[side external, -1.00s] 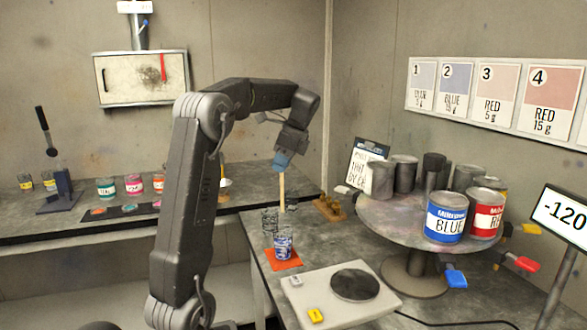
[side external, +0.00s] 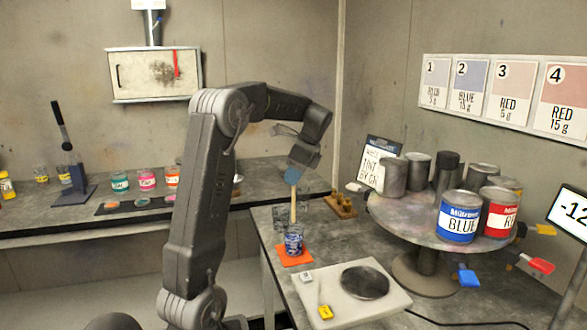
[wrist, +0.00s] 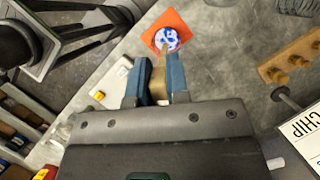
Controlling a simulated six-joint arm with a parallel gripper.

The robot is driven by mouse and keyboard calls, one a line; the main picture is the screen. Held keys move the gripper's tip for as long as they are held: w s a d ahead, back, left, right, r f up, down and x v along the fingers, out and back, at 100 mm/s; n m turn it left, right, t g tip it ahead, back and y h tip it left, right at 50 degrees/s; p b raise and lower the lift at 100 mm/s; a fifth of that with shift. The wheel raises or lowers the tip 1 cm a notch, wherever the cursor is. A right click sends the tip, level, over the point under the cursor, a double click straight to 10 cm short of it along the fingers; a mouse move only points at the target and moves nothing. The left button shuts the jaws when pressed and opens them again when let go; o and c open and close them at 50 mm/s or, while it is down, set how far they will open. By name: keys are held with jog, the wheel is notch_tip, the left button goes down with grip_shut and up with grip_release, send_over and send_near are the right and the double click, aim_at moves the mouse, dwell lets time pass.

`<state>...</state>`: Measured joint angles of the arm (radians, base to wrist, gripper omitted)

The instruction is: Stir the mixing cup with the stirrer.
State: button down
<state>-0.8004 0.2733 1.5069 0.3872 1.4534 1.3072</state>
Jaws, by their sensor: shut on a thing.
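The mixing cup (side external: 293,242), with a blue and white pattern, stands upright on an orange mat (side external: 306,260) on the bench. My gripper (side external: 292,177) is above the cup, pointing down, shut on the pale wooden stirrer (side external: 293,206). The stirrer is nearly upright, and its lower end is at the cup's mouth. In the wrist view, the stirrer (wrist: 158,80) sits between the blue fingers of my gripper (wrist: 158,75) and runs toward the cup (wrist: 168,38). I cannot tell how far its tip is inside the cup.
A white scale (side external: 390,303) with a round dark plate (side external: 365,283) lies in front of the cup. A turntable (side external: 400,215) with several cans stands to the right. A wooden block with pegs (side external: 340,206) and clear cups (side external: 290,215) are behind the mixing cup.

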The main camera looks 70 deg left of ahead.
aim_at(294, 204)
jog(key=shift+f, duration=4.2)
jog(key=shift+d, duration=0.2)
